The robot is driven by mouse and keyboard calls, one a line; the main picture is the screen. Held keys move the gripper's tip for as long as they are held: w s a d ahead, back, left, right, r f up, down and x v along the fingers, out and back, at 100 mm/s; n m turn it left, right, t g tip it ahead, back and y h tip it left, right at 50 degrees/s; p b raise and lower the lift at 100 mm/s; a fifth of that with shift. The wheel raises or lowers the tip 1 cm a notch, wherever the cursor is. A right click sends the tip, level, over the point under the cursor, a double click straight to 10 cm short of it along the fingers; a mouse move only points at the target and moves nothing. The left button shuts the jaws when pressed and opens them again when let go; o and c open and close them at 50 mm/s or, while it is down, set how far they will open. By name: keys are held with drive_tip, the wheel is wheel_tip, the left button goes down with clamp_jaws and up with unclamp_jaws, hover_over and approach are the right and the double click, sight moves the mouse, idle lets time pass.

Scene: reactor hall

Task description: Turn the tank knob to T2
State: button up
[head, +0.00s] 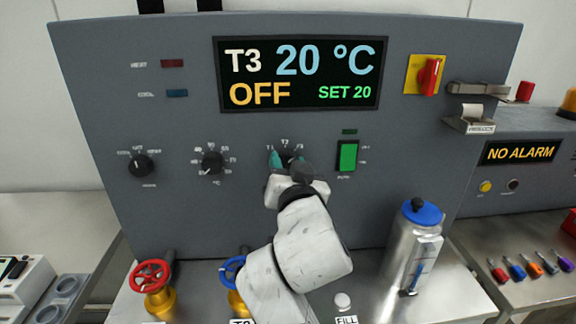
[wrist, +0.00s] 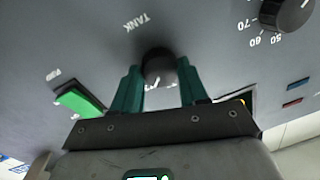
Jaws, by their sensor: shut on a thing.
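The tank knob (head: 288,153) is a dark round knob on the grey panel, with T1, T2 and T3 marks around its top. My gripper (head: 289,161) is at the knob and hides most of it in the head view. In the wrist view, the green fingers of my gripper (wrist: 158,72) stand on both sides of the black tank knob (wrist: 158,64), shut on it. The word TANK is printed beside it. The display (head: 300,74) reads T3, 20 °C, OFF and SET 20.
A green switch (head: 347,156) is close to the right of the knob. Two other dark knobs (head: 212,162) (head: 141,166) sit to the left. Below are a red valve wheel (head: 151,275), a blue one (head: 232,271) and a steel flask (head: 413,250).

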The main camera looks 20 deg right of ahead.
drive_tip(key=shift+n, duration=0.3)
drive_tip(key=n+p, duration=0.2)
drive_tip(key=n, duration=0.1)
drive_tip(key=shift+r+n+p, duration=0.2)
drive_tip(key=shift+n+p, duration=0.1)
drive_tip(key=shift+p, duration=0.1)
drive_tip(key=n+p, duration=0.1)
drive_tip(key=n, duration=0.1)
drive_tip(key=n+p, duration=0.1)
drive_tip(key=n, duration=0.1)
drive_tip(key=shift+a+f+n+g+p, duration=0.1)
drive_tip(key=shift+a+n+g+p, duration=0.1)
drive_tip(key=shift+n+g+p, duration=0.15)
drive_tip(key=shift+n, duration=0.35)
drive_tip(key=o, duration=1.1)
drive_tip(key=shift+c, duration=0.2)
drive_tip(key=b+v, duration=0.2)
drive_tip(key=v, duration=0.8)
drive_tip(key=shift+s, duration=0.3)
